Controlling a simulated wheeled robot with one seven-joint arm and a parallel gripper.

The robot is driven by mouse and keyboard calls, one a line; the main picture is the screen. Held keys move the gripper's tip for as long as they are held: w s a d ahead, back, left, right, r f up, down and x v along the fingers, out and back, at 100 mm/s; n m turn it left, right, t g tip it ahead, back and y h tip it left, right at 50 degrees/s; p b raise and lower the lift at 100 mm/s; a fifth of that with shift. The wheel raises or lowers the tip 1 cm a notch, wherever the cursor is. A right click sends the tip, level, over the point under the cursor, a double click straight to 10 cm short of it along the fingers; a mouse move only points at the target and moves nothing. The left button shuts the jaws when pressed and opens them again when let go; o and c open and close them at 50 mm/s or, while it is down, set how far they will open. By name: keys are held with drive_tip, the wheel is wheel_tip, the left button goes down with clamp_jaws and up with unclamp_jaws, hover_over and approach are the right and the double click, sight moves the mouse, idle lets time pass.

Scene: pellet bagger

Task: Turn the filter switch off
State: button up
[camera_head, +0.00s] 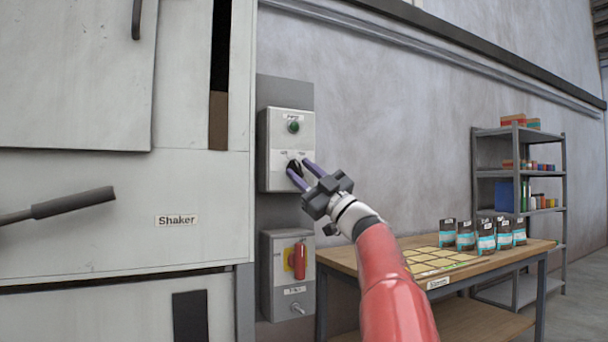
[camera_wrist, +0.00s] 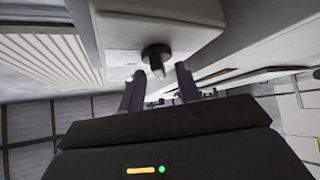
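A grey control box (camera_head: 272,180) on the wall panel carries a green round lamp or button (camera_head: 293,127) and, below it, a black rotary knob (camera_head: 295,165). Its labels are too small to read surely, so I cannot confirm that this is the filter switch. My gripper (camera_head: 299,167) is open, with its two purple fingers reaching to the knob. In the wrist view the black knob (camera_wrist: 155,54) lies between and just beyond the fingertips (camera_wrist: 160,72). A gap shows on each side, and the fingers do not appear to grip it. The knob's setting is unclear.
Below is a second box (camera_head: 279,292) with a red handle (camera_head: 299,261) on yellow. A cabinet labelled Shaker (camera_head: 177,220) with a long lever (camera_head: 72,203) stands left. A wooden table (camera_head: 400,243) with yellow cards and several bags, and a shelf rack (camera_head: 563,180), stand right.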

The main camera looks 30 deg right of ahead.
drive_tip(key=shift+f, duration=0.1)
drive_tip(key=b+v, duration=0.2)
drive_tip(key=v, duration=0.5)
drive_tip(key=shift+s+f+b, duration=0.2)
drive_tip(key=shift+s+b, duration=0.1)
drive_tip(key=shift+b, duration=0.05)
drive_tip(key=shift+d, duration=0.1)
drive_tip(key=s+a+f+m+g+h, duration=0.3)
drive_tip(key=f+m+h, duration=0.25)
drive_tip(key=f, duration=0.25)
drive_tip(key=s+a+f+m+g+h, duration=0.2)
drive_tip(key=s+a+f+m+h, duration=0.1)
drive_tip(key=a+f+m+h, duration=0.25)
drive_tip(key=s+a+f+m+g+h, duration=0.2)
drive_tip(key=s+f+m+g+h, duration=0.25)
drive_tip(key=f, duration=0.45)
drive_tip(key=s+a+f+n+g+y, duration=0.1)
drive_tip(key=s+a+f+g, duration=0.2)
drive_tip(key=s+f, duration=0.6)
drive_tip(key=s+a+f+g+y, duration=0.2)
drive_tip(key=s+a+f+g, duration=0.2)
drive_tip(key=s+a+f, duration=0.4)
wheel_tip(320, 180, down, 6)
drive_tip(key=shift+s+r+n, duration=0.1)
drive_tip(key=shift+s+n, duration=0.25)
drive_tip(key=shift+s, duration=0.65)
